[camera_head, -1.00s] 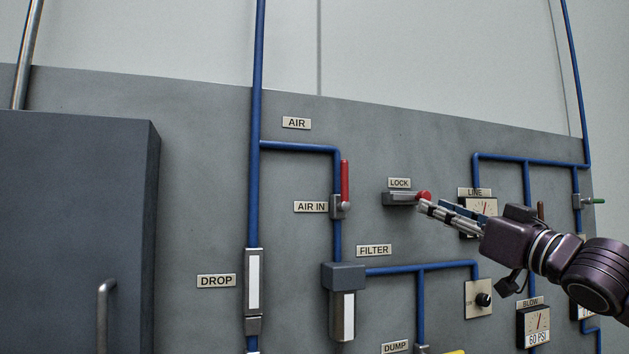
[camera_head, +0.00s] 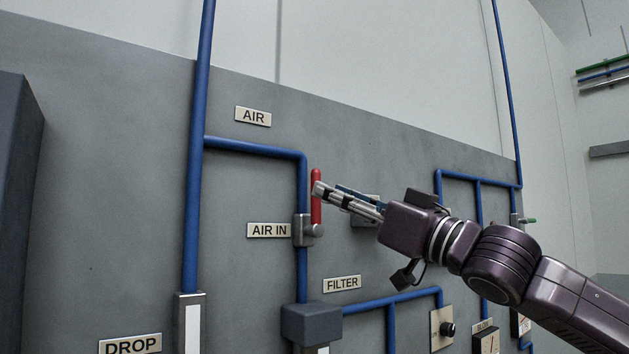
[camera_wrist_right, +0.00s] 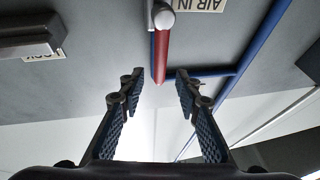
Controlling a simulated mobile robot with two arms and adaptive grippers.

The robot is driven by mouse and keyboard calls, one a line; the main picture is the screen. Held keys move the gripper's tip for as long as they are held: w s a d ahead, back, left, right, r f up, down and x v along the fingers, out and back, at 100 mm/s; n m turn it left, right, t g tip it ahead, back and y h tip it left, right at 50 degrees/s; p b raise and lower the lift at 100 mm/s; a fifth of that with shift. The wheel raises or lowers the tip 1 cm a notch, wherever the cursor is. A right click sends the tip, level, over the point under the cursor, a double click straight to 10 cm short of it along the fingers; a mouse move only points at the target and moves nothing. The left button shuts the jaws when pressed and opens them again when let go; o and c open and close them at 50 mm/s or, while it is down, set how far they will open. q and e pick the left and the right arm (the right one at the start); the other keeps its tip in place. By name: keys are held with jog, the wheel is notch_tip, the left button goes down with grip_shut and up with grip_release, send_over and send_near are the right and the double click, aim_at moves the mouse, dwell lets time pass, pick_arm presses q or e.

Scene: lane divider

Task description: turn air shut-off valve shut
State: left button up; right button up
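The air shut-off valve (camera_head: 304,230) sits on the blue pipe beside the AIR IN sign (camera_head: 269,230). Its red lever (camera_head: 316,207) points straight up, in line with the pipe. My right gripper (camera_head: 328,190) is at the lever's upper part, reaching in from the right; a fingertip overlaps the lever in the head view. In the right wrist view, the gripper (camera_wrist_right: 158,88) is open, and the end of the red lever (camera_wrist_right: 161,60) lies between the fingertip lines. I see no clear contact. My left gripper is not in view.
A lock device (camera_wrist_right: 40,30) on the panel is mostly hidden behind my right gripper in the head view. Blue pipes (camera_head: 255,145) run around the valve. The filter (camera_head: 311,320) is below it. The panel left of the valve, around the AIR sign (camera_head: 253,116), is mostly bare.

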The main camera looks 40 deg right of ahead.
aim_at(316, 223)
jog(key=p+x, duration=0.3)
jog(key=x, duration=0.2)
jog(key=shift+w+f, duration=0.1)
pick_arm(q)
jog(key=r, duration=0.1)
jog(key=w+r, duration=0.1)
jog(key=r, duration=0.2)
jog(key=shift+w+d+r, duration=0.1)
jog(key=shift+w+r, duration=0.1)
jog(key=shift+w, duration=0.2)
pick_arm(e)
jog(key=shift+w, duration=0.1)
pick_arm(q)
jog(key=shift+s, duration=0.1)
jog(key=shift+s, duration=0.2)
pick_arm(e)
grip_shut()
